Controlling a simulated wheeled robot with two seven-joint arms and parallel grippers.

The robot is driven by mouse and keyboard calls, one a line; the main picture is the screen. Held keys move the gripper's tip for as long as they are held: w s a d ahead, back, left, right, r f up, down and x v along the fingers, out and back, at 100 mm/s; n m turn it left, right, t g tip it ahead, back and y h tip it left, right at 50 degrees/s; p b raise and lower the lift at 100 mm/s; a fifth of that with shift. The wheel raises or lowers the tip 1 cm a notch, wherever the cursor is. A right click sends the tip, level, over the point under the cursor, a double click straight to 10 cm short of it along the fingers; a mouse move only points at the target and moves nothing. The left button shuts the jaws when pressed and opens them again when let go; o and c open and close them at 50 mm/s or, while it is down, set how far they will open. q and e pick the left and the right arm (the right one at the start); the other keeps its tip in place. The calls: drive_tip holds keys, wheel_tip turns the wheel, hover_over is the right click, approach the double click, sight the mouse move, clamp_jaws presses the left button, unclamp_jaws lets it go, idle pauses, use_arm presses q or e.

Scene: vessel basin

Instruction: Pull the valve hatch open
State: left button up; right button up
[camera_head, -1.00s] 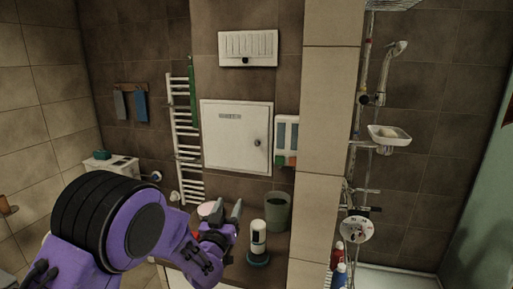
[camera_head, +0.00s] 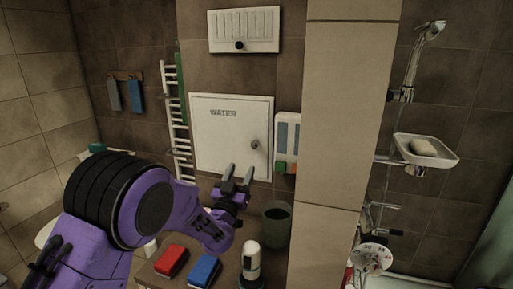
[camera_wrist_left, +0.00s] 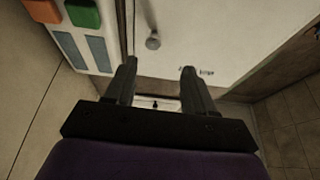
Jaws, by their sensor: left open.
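The valve hatch (camera_head: 225,145) is a white square door marked "WATER" on the tiled wall, and it looks shut. Its small round knob (camera_head: 255,145) is at the right side of the door. In the left wrist view the hatch (camera_wrist_left: 205,35) fills the upper middle, with the knob (camera_wrist_left: 153,42) ahead of the fingers and a little left of centre. My right gripper is not seen.
A white holder (camera_head: 287,140) with green and orange parts hangs right of the hatch, close to the knob. A tiled pillar (camera_head: 345,130) stands farther right. Below are a dark cup (camera_head: 277,226), a white bottle (camera_head: 251,262), and red (camera_head: 171,262) and blue (camera_head: 204,270) items. A towel rail (camera_head: 177,135) is left.

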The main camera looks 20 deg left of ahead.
sight(254, 146)
use_arm(q)
drive_tip(key=p+x, duration=0.1)
drive_tip(key=x, duration=0.2)
drive_tip(key=p+x, duration=0.1)
drive_tip(key=x, duration=0.2)
drive_tip(key=d+p+x, duration=0.1)
drive_tip(key=x, duration=0.1)
drive_tip(key=shift+w+d+r, duration=0.15)
drive_tip(key=shift+w+r, duration=0.15)
drive_tip(key=shift+w+p, duration=0.3)
drive_tip(key=shift+r, duration=0.15)
drive_tip(key=shift+s, duration=0.1)
drive_tip(key=c, duration=0.8)
clamp_jaws()
